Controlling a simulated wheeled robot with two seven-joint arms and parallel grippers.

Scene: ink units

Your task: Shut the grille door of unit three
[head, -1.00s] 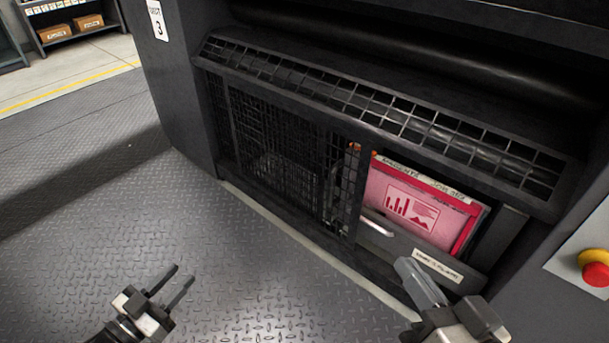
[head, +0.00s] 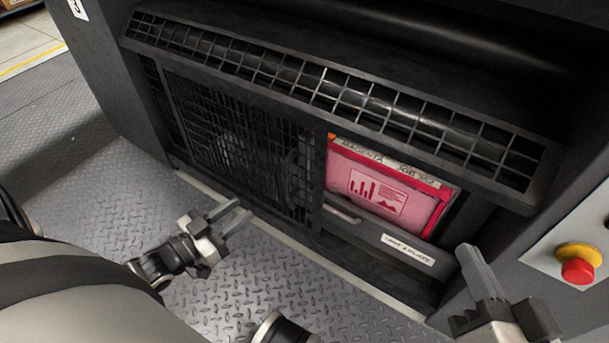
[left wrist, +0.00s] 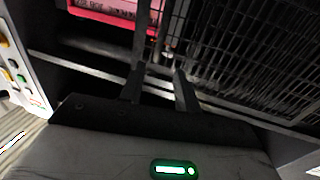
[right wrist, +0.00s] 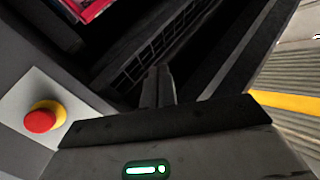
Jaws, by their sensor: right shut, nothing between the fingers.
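The black mesh grille door (head: 235,140) covers the left part of the low opening in the dark unit. A handle (head: 292,172) stands near its right edge. The opening to the right of the door is uncovered and shows a pink and red panel (head: 385,190). My left gripper (head: 232,214) is open and empty, in front of and below the door, apart from it. In the left wrist view the mesh door (left wrist: 240,50) fills the upper right, beyond the open fingers. My right gripper (head: 475,262) is shut and empty, to the right of the opening.
A slanted grid guard (head: 330,88) juts out above the door. A red emergency button (head: 578,270) on a yellow base is on the right panel, also in the right wrist view (right wrist: 41,118). A labelled dark drawer front (head: 385,238) lies below the pink panel. Free plate floor (head: 225,300) lies in front.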

